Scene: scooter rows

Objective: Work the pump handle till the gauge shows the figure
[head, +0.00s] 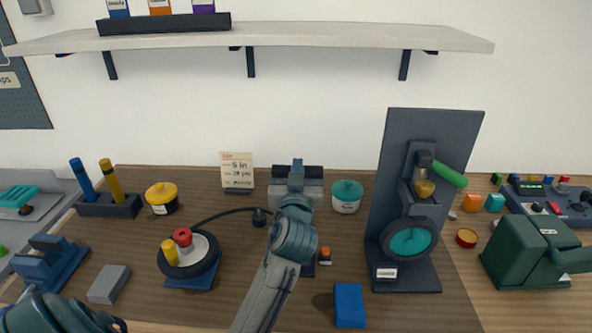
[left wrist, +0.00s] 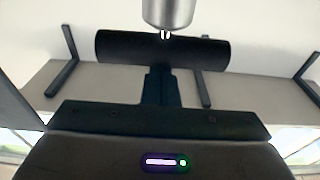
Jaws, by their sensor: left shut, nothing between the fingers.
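The pump handle is a black crossbar (head: 314,172) at the back middle of the bench in the head view. My left arm hides most of the pump body. No gauge face is readable. My right gripper is out of view.
A note card (head: 237,172) stands left of the pump. A small wheel (head: 205,248) sits front left, with a black hose (head: 222,213) near it. A teal pot (head: 346,197) and a tall dark stand (head: 397,170) are right. A blue block (head: 349,305) lies in front.

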